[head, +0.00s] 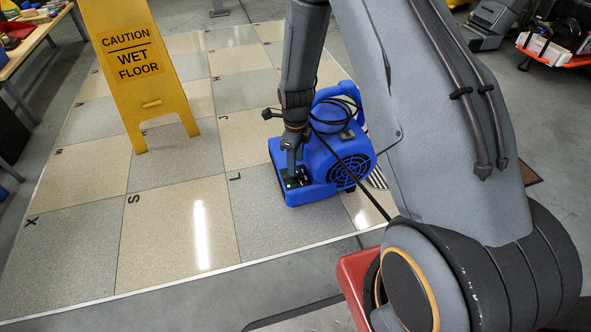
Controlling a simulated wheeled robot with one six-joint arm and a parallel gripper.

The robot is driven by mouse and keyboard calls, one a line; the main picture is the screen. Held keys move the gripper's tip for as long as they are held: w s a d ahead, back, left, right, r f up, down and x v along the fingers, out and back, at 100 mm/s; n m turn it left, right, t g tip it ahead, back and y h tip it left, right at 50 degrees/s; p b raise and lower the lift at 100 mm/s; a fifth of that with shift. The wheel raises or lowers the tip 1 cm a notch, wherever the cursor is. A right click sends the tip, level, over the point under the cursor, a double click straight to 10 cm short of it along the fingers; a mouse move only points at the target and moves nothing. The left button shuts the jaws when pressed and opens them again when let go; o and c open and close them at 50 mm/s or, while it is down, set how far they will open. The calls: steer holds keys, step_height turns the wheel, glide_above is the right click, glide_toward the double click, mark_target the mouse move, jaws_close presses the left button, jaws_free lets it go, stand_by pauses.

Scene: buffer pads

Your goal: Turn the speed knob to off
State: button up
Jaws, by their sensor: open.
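A blue floor blower (349,160) with a round black grille, a top handle and a coiled black cord stands on the tiled floor at the centre. A black control panel (304,180) sits on its low front part. My gripper (291,176) points down right at this panel, with its fingertips at or just above it. My gripper is open. The speed knob itself is hidden or too small to make out behind the fingers. I cannot tell whether the fingers touch it.
A yellow wet floor sign (140,65) stands on the tiles at the upper left. A table (35,42) with loose items is at the far left. An orange-edged cart (555,58) is at the upper right. The tiles left of the blower are clear.

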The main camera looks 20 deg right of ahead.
step_height(320, 180, down, 3)
steer(key=shift+f+b, duration=0.2)
steer(key=shift+b, duration=0.45)
steer(key=c, duration=1)
steer(key=shift+c, duration=0.2)
